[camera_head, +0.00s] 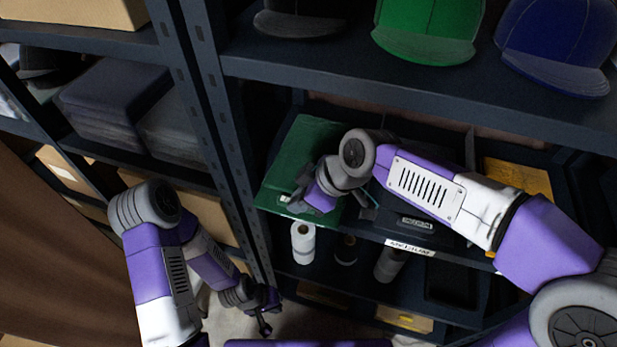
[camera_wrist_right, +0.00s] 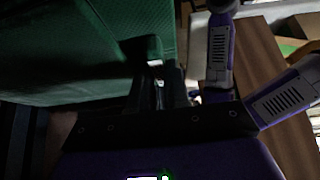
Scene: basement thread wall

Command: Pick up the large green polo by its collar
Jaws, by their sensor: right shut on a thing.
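The green polo (camera_head: 306,145) lies folded on a middle shelf, in the left part of the compartment. My right gripper (camera_head: 298,203) reaches in from the right and is shut on the front edge of the green polo. In the right wrist view the green cloth (camera_wrist_right: 75,45) fills the upper left, and the fingers (camera_wrist_right: 165,85) meet its edge. Whether the part held is the collar is hard to tell. My left gripper (camera_head: 266,316) hangs low in front of the shelving, away from the polo; its jaws are too small and dark to read.
Caps, one green (camera_head: 425,30) and one blue (camera_head: 556,45), sit on the shelf above. A dark upright post (camera_head: 232,130) stands left of the polo. A "MEDIUM" label (camera_head: 409,248) marks the shelf edge. Dark folded clothes (camera_head: 110,100) lie left.

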